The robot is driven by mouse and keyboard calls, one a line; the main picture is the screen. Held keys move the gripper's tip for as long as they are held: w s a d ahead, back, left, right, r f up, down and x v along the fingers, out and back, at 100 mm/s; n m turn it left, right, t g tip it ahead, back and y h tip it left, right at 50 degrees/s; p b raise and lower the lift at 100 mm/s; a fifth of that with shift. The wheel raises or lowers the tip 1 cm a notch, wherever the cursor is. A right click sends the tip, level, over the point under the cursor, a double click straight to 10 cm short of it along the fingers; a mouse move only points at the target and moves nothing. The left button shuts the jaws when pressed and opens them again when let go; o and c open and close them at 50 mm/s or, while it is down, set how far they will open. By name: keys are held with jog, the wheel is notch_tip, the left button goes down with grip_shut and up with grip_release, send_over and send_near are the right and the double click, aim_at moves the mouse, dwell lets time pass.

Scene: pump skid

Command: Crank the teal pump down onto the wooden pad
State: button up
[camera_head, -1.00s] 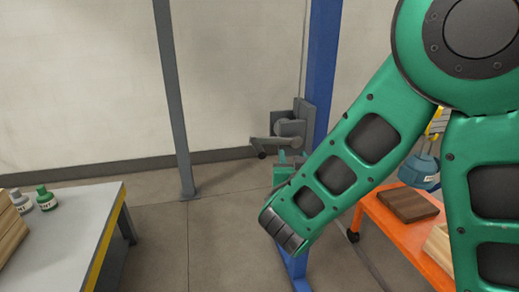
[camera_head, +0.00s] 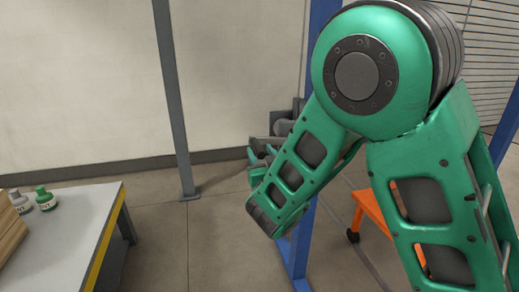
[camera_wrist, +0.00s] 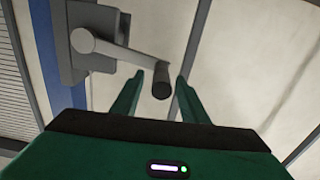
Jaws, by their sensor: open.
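The grey winch (camera_head: 289,127) is on the blue post, with its crank arm pointing left. In the wrist view the crank arm (camera_wrist: 125,55) runs from its hub to a dark handle grip (camera_wrist: 161,82). My gripper (camera_wrist: 161,76) is open, with one finger on each side of the handle grip in that view. Whether the fingers touch the grip or reach fully around it I cannot tell. In the head view my arm covers most of the gripper. The teal pump and the wooden pad are hidden behind my arm.
The blue post (camera_head: 299,240) stands beside the winch. Part of an orange cart (camera_head: 371,207) shows behind my arm. A grey table (camera_head: 82,222) with bottles (camera_head: 46,199) is at the left. A grey upright (camera_head: 172,100) stands left of the winch. Floor between table and post is clear.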

aim_at(257, 146)
jog(key=shift+x, duration=2.2)
grip_shut()
